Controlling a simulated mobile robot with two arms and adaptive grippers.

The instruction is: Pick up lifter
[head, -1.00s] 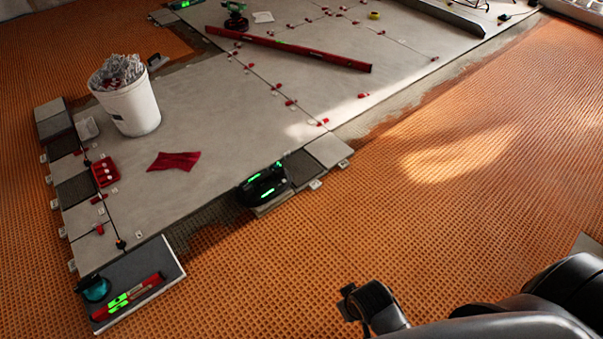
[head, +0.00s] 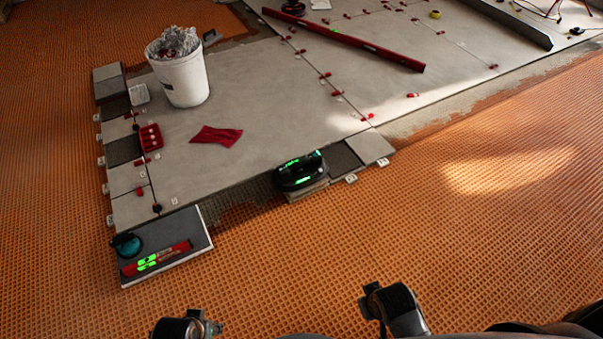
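A black handled device with green lit strips (head: 300,172) sits at the near edge of the large grey tile, beside a small dark tile. A teal and black round suction-cup tool (head: 126,245) stands on a separate grey tile (head: 196,262) at the lower left. I cannot tell which of the two is the lifter. My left gripper (head: 190,326) is at the bottom edge, below that separate tile and apart from it. My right gripper (head: 372,303) is at the bottom centre, over the orange mat. Both are clear of the tools; their fingers are too hidden to read.
A red level (head: 157,258) lies beside the teal tool. A white bucket (head: 183,80), red cloth (head: 217,135) and red tray (head: 151,138) rest on the tiles. A long red bar (head: 345,40) lies farther back. The orange mat (head: 450,230) is clear at right.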

